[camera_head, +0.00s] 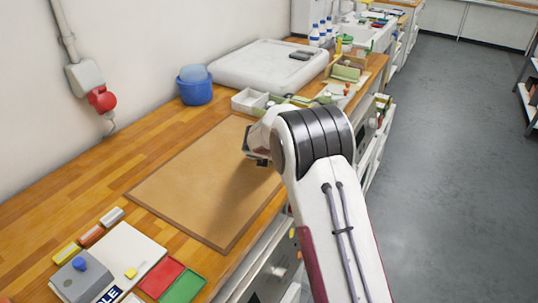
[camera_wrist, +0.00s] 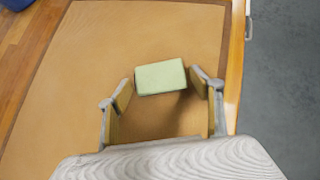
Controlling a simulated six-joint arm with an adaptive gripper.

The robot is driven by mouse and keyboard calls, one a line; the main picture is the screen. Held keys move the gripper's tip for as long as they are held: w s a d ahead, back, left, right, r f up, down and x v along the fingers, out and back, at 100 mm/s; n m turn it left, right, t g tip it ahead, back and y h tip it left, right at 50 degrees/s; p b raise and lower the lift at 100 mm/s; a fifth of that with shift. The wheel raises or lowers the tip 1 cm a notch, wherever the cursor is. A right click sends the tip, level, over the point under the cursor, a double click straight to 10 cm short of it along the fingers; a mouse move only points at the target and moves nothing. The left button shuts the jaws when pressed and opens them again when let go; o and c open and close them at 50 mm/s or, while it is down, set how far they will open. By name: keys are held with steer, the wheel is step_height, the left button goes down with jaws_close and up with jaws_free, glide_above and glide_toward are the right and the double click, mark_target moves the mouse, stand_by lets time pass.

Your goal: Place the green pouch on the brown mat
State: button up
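The green pouch (camera_wrist: 161,78) is a pale green block shape between the fingertips of my gripper (camera_wrist: 161,80) in the wrist view. The fingers are well apart, one at each side of the pouch, and look shut on it. The brown mat (camera_wrist: 120,40) fills most of the wrist view beneath the pouch. A shadow falls on the mat at the pouch's near right; the height between them is hard to judge. In the head view my gripper (camera_head: 257,160) is over the right part of the brown mat (camera_head: 195,185), and my arm hides the pouch.
A blue tub (camera_head: 195,88), a white tray (camera_head: 249,101) and a large pale slab (camera_head: 265,64) stand beyond the mat. A white board (camera_head: 130,250) and red (camera_head: 160,276) and green (camera_head: 183,287) pieces lie at the near end. The mat's left part is bare.

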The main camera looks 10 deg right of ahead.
steer(key=shift+r, duration=0.2)
stand_by(0.3)
steer(key=shift+s+r, duration=0.1)
steer(key=v, duration=1.1)
steer(key=shift+s+r, duration=0.25)
steer(key=shift+r, duration=0.05)
steer(key=shift+a, duration=0.15)
stand_by(0.5)
